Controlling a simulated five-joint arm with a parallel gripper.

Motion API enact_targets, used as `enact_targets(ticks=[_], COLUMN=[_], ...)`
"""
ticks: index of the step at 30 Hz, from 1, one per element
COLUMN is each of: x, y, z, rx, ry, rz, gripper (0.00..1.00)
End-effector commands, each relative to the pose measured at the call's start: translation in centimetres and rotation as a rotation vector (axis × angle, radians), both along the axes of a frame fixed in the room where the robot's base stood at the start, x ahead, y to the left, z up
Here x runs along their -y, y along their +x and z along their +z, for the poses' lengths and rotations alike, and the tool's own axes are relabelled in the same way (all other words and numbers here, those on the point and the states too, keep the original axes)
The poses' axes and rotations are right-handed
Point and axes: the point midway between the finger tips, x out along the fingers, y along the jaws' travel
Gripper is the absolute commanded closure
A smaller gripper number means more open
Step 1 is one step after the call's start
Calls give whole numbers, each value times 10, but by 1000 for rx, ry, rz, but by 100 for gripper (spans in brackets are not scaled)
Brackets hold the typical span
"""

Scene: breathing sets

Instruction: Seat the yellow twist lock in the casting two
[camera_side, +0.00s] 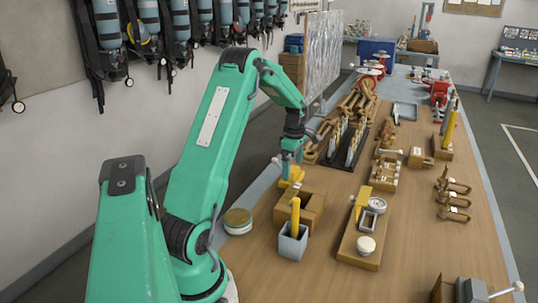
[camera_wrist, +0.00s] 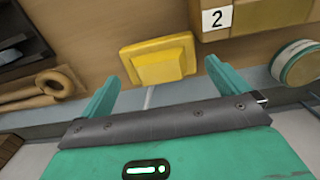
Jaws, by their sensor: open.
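The yellow twist lock (camera_wrist: 160,58) has a square plate with a smaller raised block on it. In the wrist view it lies between and just ahead of my gripper's (camera_wrist: 161,72) two green fingers, which are apart and not closed on it. The lock also shows in the side view (camera_side: 291,174), right below my gripper (camera_side: 291,157). The casting two (camera_wrist: 252,16), a tan block with a white "2" label, is beside the lock at the right in the wrist view. In the side view the brown block (camera_side: 312,205) stands just in front of the lock. The casting's opening is hidden.
A round tin (camera_side: 237,221) stands left of the block; it also shows in the wrist view (camera_wrist: 296,64). A grey cup (camera_side: 292,243) with a yellow bar stands in front. A black rack (camera_side: 345,147) is behind. A wooden board (camera_side: 347,250) with parts lies right.

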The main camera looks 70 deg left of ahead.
Motion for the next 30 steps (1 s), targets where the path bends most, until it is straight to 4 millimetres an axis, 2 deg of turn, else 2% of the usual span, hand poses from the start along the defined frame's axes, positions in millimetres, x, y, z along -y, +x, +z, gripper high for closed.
enact_targets(ticks=[9, 13, 30], x=[-1, -1, -1], y=[0, 0, 0], z=[-35, -45, -47], rx=[-2, -1, -1], ry=[-2, -1, -1], rz=[0, 0, 0], gripper=[0, 0, 2])
